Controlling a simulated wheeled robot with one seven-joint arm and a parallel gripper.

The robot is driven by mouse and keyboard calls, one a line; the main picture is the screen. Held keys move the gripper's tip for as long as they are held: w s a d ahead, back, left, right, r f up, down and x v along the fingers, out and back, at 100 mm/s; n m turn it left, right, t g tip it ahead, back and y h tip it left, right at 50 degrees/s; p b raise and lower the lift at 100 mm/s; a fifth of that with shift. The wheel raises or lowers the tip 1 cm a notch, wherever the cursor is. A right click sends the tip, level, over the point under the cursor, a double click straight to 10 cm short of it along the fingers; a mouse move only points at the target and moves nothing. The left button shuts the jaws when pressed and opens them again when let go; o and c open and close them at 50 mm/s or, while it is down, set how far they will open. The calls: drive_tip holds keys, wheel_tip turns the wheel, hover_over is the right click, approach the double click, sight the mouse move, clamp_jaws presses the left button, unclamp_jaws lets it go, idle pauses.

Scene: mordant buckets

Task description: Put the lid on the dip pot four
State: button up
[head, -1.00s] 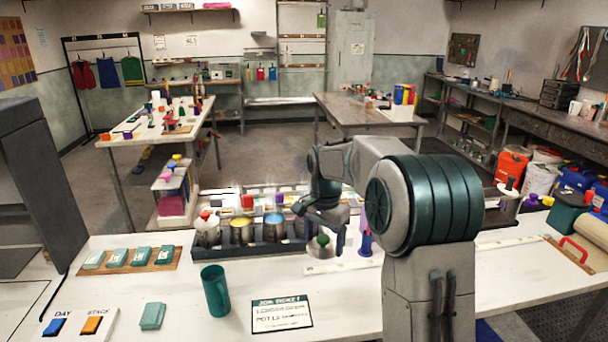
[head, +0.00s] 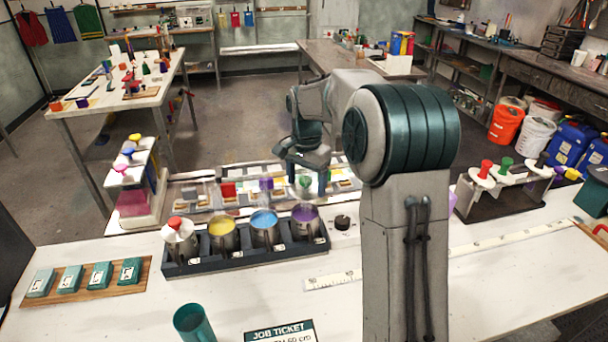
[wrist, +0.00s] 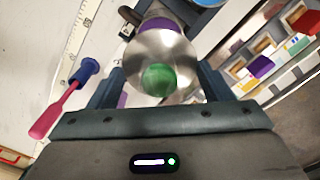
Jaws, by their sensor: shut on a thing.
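My gripper (head: 306,184) is shut on a steel lid with a green knob (wrist: 160,77), held in the air. In the wrist view the lid sits between both fingers, with the purple-filled pot (wrist: 158,24) partly hidden behind it. In the head view the green knob (head: 304,182) shows above and behind the open purple pot (head: 305,222), the rightmost in the dark rack (head: 245,262). Lid and pot look apart; the exact height gap is unclear. The blue pot (head: 264,230) and yellow pot (head: 223,236) are open. The leftmost pot (head: 180,243) has a red-knobbed lid.
A small black-knobbed object (head: 342,222) stands right of the rack. A ruler strip (head: 420,262) lies along the bench. A stand (head: 505,192) with several coloured knobs is at right. A teal cup (head: 193,324) is in front. A red-and-blue tool (wrist: 65,98) shows in the wrist view.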

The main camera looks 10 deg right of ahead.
drive_tip(key=shift+s+f+b, duration=0.1)
drive_tip(key=shift+f+b, duration=1.9)
drive_tip(key=shift+f, duration=0.75)
drive_tip(key=shift+a+f, duration=0.1)
drive_tip(key=shift+f, duration=0.35)
drive_tip(key=shift+f+b, duration=0.35)
drive_tip(key=shift+b, duration=0.05)
drive_tip(key=o, duration=1.1)
